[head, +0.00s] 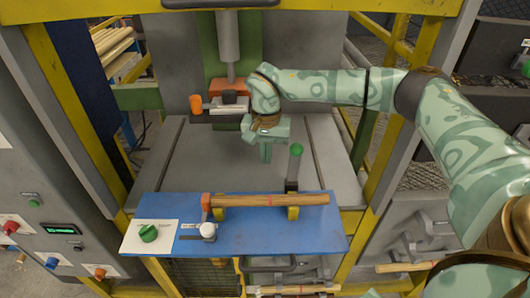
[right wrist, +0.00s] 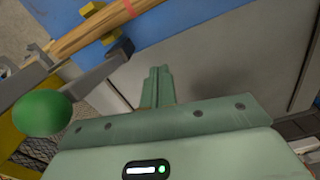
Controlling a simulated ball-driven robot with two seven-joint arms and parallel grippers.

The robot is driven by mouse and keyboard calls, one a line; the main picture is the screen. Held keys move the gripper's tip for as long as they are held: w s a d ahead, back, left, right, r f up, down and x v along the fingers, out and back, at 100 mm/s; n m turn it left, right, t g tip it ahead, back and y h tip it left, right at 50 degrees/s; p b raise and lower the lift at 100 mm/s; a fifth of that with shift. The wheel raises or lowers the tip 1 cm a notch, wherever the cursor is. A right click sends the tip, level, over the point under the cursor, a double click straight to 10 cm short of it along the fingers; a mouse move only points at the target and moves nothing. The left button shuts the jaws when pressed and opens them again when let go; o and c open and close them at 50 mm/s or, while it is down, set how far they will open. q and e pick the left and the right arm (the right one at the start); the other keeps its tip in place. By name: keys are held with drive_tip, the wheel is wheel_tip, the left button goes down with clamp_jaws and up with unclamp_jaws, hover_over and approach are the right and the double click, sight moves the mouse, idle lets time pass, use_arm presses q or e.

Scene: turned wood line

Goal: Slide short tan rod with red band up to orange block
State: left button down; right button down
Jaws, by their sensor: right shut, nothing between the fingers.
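The tan rod (head: 245,200) with a red band near its middle lies level on yellow supports on a blue board. Its left end appears to meet the small orange block (head: 206,203), with no gap that I can make out. Part of the rod and its red band also show at the top left of the right wrist view (right wrist: 92,31). My right gripper (head: 265,157) is shut and empty, above the grey table behind the rod and apart from it. Its closed fingers show in the right wrist view (right wrist: 157,85). My left gripper is out of view.
The blue board (head: 265,236) carries a green button (head: 148,233) and a white knob (head: 208,230). A green-knobbed lever (head: 295,152) stands behind the rod, right of my gripper. A clamp with an orange knob (head: 196,104) is farther back. More rods (head: 405,267) lie lower right.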

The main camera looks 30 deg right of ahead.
sight(270, 201)
drive_tip(key=f, duration=0.2)
drive_tip(key=s+a+f, duration=0.1)
drive_tip(key=f, duration=0.1)
drive_tip(key=s+a+f, duration=0.1)
drive_tip(key=f, duration=0.1)
drive_tip(key=shift+s+f+b, duration=0.1)
drive_tip(key=shift+f+b, duration=0.2)
drive_tip(key=shift+b, duration=0.05)
drive_tip(key=shift+s+a, duration=0.35)
drive_tip(key=shift+s, duration=0.05)
